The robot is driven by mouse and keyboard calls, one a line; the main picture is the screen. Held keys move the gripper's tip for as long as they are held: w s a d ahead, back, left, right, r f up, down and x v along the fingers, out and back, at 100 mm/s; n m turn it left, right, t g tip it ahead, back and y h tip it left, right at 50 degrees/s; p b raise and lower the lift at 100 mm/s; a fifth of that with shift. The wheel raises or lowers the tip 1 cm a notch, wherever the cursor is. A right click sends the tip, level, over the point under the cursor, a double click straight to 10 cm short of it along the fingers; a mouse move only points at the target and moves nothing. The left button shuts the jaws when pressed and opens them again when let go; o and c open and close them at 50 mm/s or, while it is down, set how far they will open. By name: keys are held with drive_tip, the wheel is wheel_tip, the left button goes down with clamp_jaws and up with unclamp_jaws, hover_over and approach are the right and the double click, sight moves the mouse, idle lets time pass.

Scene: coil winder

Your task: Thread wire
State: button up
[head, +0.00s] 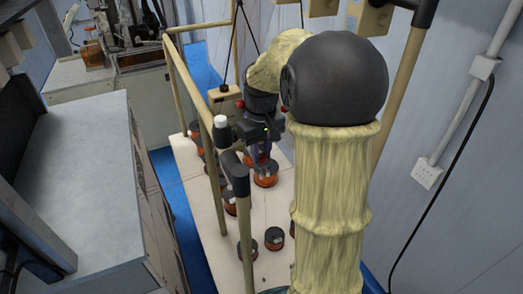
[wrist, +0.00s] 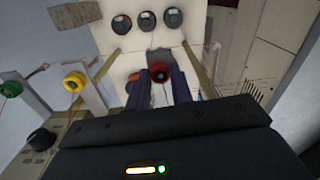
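My gripper (wrist: 160,84) has two dark blue fingers standing apart in the wrist view. A red round guide (wrist: 159,73) shows between or just beyond the fingertips; I cannot tell whether they touch it. I see no wire clearly between the fingers. A yellow guide (wrist: 74,81) and a green guide (wrist: 15,88) stand at the left, each with a thin orange wire running down from it. In the head view my gripper (head: 263,160) points down over the white table, largely hidden by my wrist. Copper-coloured wire spools (head: 265,175) stand below and around it.
The white table (head: 215,247) carries several dark-topped spools (head: 247,248). Beige frame posts (head: 207,150) rise along its left side, close to my arm. A grey cabinet (head: 70,165) stands at the left, across a blue floor strip (head: 180,190). A wall socket (head: 427,173) is at the right.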

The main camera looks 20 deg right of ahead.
drive_tip(key=o, duration=0.4)
